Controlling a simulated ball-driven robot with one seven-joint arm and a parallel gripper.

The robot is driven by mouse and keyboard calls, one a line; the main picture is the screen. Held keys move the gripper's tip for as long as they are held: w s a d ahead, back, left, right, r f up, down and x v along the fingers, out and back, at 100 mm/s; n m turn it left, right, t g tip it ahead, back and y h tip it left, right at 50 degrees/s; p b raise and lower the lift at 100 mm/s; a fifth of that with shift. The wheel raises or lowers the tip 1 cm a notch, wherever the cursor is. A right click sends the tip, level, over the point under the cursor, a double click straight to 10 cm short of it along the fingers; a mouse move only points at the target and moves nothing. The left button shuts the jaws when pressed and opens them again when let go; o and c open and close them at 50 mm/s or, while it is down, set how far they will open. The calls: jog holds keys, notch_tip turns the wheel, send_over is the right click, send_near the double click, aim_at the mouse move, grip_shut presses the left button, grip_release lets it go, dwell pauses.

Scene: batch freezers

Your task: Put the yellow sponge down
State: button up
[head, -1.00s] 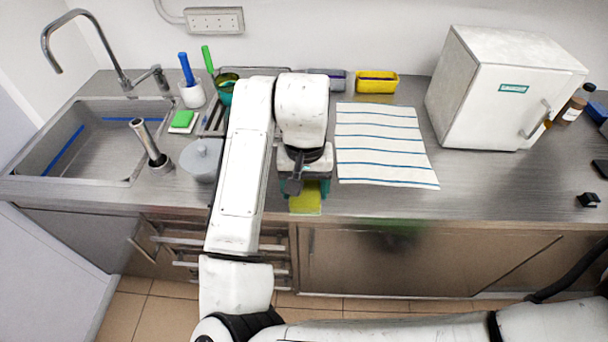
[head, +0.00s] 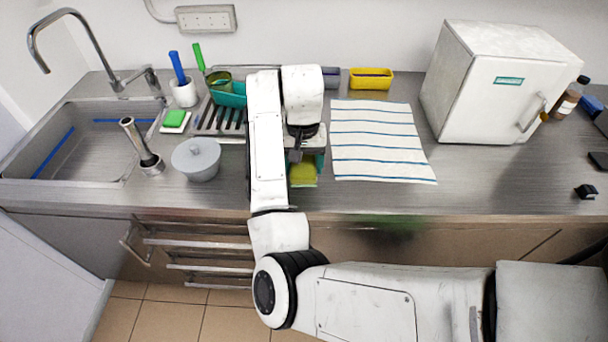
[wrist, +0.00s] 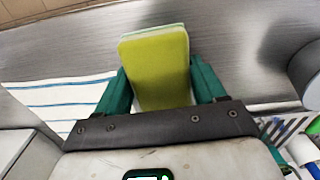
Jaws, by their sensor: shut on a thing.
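The yellow sponge (head: 303,172) is between the teal fingers of my gripper (head: 305,180), over the counter just left of the striped cloth. In the wrist view the sponge (wrist: 155,65) fills the space between the two fingers (wrist: 160,88), with a thin pale green layer at its far edge. My gripper is shut on it. I cannot tell whether the sponge touches the counter. My arm hides part of the counter behind it.
A striped cloth (head: 380,142) lies right of my gripper. A grey lidded pot (head: 196,162) stands to the left, near the dish rack (head: 222,120) and sink (head: 75,150). A white freezer box (head: 490,85) stands at the right. Bare counter (head: 345,198) runs along the front edge.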

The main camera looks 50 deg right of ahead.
aim_at(304, 165)
jog(key=f, duration=0.1)
jog(key=w+d+f, duration=0.1)
jog(key=d+f+b, duration=0.1)
jog(key=shift+w, duration=0.25)
jog(key=f, duration=0.1)
jog(key=f+p, duration=0.1)
jog(key=shift+w+d+f, duration=0.25)
jog(key=shift+d+f, duration=0.1)
jog(key=shift+d, duration=0.05)
jog(key=shift+f, duration=0.5)
jog(key=shift+f, duration=0.2)
jog(key=o, duration=1)
jog(key=shift+f+b, duration=0.2)
jog(key=shift+b, duration=0.5)
notch_tip(304, 165, up, 11)
jog(key=shift+s+r+p, duration=0.1)
jog(key=shift+s+p, duration=0.05)
jog(key=shift+p, duration=1)
